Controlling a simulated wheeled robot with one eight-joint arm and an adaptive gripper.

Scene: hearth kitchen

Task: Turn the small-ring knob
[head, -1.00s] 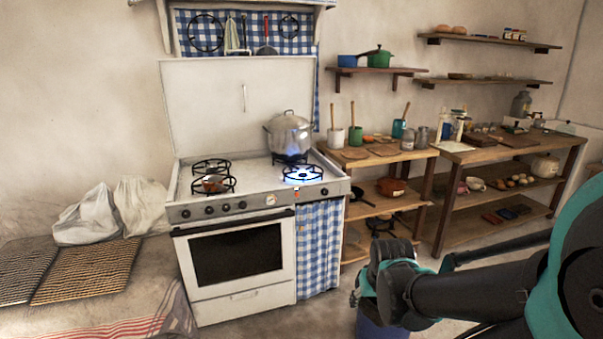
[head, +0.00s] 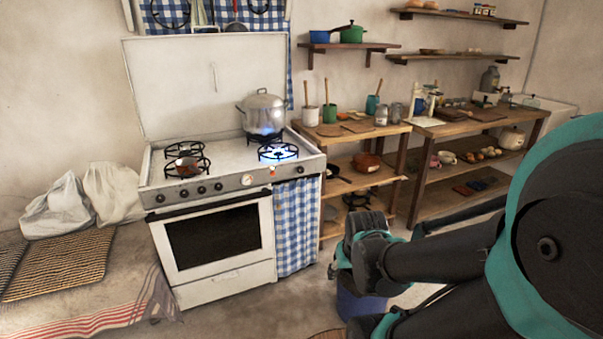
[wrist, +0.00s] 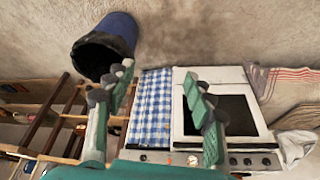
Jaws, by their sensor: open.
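The white stove (head: 205,287) stands at centre-left in the head view. Its front panel carries several dark knobs (head: 201,189), a round gauge (head: 247,179) and one knob at the right end (head: 300,168). I cannot read which one is the small-ring knob. Blue flame burns at the front right burner (head: 278,152) and under the steel pot (head: 262,112). My gripper (wrist: 158,82) is open and empty, well short of the stove. The wrist view is upside down; the panel's end knob (wrist: 143,157) and gauge (wrist: 193,160) show low, partly near my gripper's base.
A blue bucket (wrist: 118,32) stands on the floor near my gripper. A wooden shelf table (head: 345,188) with jars is right of the stove. White sacks (head: 110,192) and a rack (head: 60,265) lie on the left. Floor before the stove is clear.

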